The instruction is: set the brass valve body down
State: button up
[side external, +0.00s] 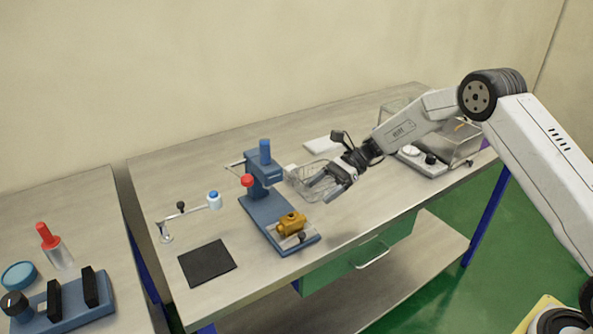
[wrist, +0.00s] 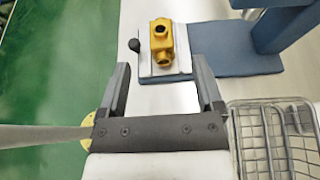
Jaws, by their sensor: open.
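The brass valve body (side external: 291,223) sits on the light plate at the front end of a blue press-like fixture (side external: 262,207). In the wrist view the valve body (wrist: 162,44) shows its round ports and lies beyond my fingertips, between their lines. My gripper (side external: 332,187) is open and empty, above the table to the right of the fixture and apart from the valve body. In the wrist view the two fingers of my gripper (wrist: 164,72) are spread wide. A small black knob (wrist: 134,45) is at the edge of the plate.
A wire basket (side external: 312,178) stands close behind my gripper. A black mat (side external: 207,263) lies left of the fixture, near a small lever arm with a blue-white cap (side external: 214,200). A clear-covered box (side external: 440,150) is at the right.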

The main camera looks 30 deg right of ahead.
jog(key=shift+v, duration=0.85)
jog(key=shift+s, duration=0.1)
jog(key=s+d+n+t+h, duration=0.1)
jog(key=s+d+n+h, duration=0.1)
jog(key=s+n+h, duration=0.4)
jog(key=s+d+r+n+t+h, duration=0.1)
jog(key=s+d+n+h, duration=0.1)
jog(key=s+n+h, duration=0.5)
jog(key=s+n, duration=0.5)
jog(key=s, duration=0.7)
jog(key=shift+d+r+t+h, duration=0.25)
jog(key=shift+r+t+h, duration=0.05)
jog(key=shift+r, duration=0.05)
